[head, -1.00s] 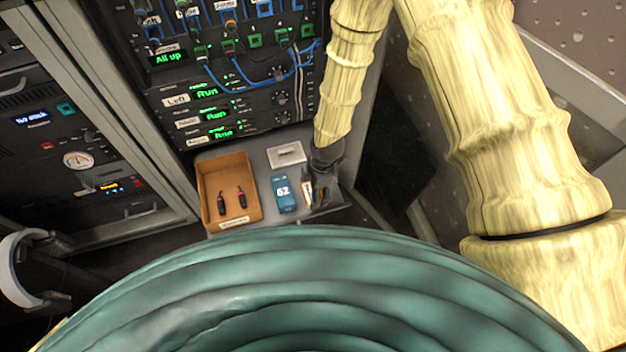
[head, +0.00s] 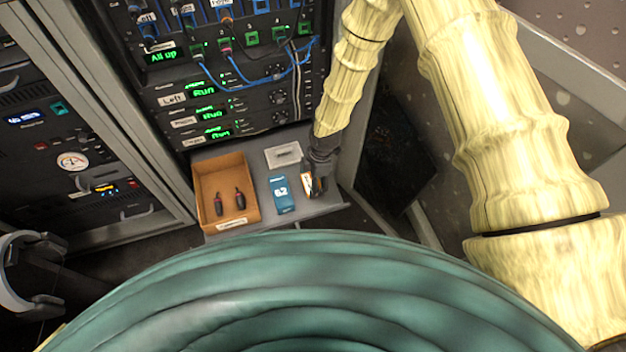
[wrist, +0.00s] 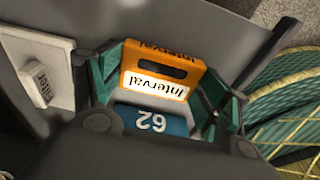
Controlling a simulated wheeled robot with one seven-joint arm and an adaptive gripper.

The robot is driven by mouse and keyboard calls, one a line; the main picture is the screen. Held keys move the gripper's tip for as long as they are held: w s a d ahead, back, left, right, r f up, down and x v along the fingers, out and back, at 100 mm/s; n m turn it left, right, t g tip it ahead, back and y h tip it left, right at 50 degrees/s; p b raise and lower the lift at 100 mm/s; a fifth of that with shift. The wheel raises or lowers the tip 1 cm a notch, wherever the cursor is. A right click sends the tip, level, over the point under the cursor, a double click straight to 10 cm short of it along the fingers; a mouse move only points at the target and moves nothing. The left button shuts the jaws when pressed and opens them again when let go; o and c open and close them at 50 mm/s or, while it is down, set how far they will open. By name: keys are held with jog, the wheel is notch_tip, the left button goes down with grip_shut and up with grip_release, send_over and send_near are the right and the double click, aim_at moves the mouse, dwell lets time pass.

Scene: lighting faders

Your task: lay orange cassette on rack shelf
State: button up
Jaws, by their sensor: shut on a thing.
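The orange cassette (wrist: 163,72) has a dark slot and a white label reading "Interval". My gripper (wrist: 166,92) is shut on it, with green finger pads at both sides. In the head view, the cassette (head: 307,184) shows as a small orange and white piece beside my gripper (head: 318,183), partly hidden by it. Both are over the right part of the grey rack shelf (head: 325,203). I cannot tell whether the cassette touches the shelf. A blue cassette marked 62 (head: 281,195) lies just left of it; it also shows in the wrist view (wrist: 150,120).
A cardboard box (head: 246,168) with two dark connectors stands on the shelf's left. A pale switch plate (head: 284,155) is behind the blue cassette. The rack panel (head: 225,95) with blue cables rises behind the shelf. A green coiled bulk (head: 310,290) fills the foreground.

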jog(key=shift+f, duration=0.15)
jog(key=o, duration=1)
jog(key=shift+o, duration=0.2)
notch_tip(320, 180, up, 12)
jog(key=d+p, duration=0.1)
jog(key=p, duration=0.1)
jog(key=shift+w+d+p, duration=0.25)
jog(key=shift+d+p, duration=0.05)
jog(key=shift+d, duration=0.05)
